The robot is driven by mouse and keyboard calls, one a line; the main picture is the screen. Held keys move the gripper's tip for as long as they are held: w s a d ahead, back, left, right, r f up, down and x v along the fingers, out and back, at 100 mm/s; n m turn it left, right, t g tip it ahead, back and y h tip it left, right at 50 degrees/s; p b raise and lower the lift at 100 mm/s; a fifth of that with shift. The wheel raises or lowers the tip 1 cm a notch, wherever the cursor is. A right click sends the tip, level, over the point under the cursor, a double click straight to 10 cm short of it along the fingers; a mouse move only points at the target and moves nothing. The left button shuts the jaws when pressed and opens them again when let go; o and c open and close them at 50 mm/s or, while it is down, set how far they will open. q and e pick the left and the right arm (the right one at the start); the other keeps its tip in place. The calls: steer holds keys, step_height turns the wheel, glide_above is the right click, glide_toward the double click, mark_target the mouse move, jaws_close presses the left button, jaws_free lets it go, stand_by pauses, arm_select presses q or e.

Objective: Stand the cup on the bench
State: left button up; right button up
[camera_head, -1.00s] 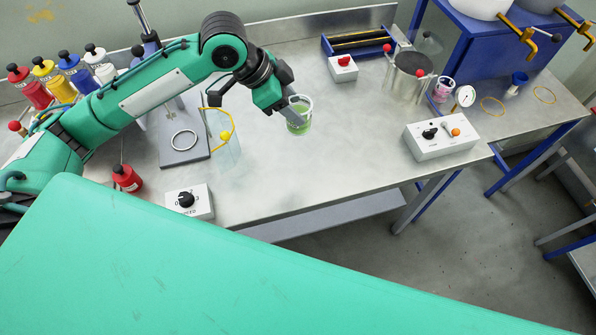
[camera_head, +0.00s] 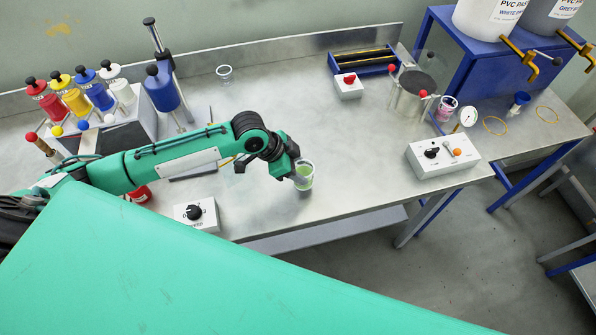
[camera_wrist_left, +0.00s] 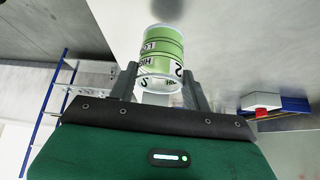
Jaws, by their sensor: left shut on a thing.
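The cup (camera_head: 304,176) is a clear beaker with a green band, and it stands roughly upright. My left gripper (camera_head: 294,174) is shut on its side, near the front edge of the bench (camera_head: 345,140). In the left wrist view the cup (camera_wrist_left: 161,52) sits between the two fingertips (camera_wrist_left: 158,84), with printed lettering on its green band. The cup is over the bench top; I cannot tell whether its base touches the metal. My right gripper is not in view.
A second clear cup (camera_head: 224,72) stands at the back. A white control box (camera_head: 443,155) is to the right, another box with a black knob (camera_head: 196,213) to the left. A steel pot (camera_head: 411,95) stands back right. The bench around the held cup is clear.

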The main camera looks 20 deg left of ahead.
arm_select(q)
step_height(320, 180, down, 3)
steer(key=shift+r, duration=0.2)
steer(key=shift+f, duration=0.15)
steer(key=shift+f, duration=0.1)
steer(key=o, duration=1)
steer(key=shift+o, duration=0.2)
steer(key=shift+a+r, duration=0.1)
steer(key=shift+r, duration=0.1)
steer(key=b+v, duration=0.2)
steer(key=v, duration=0.9)
steer(key=shift+a+r, duration=0.15)
steer(key=shift+r, duration=0.2)
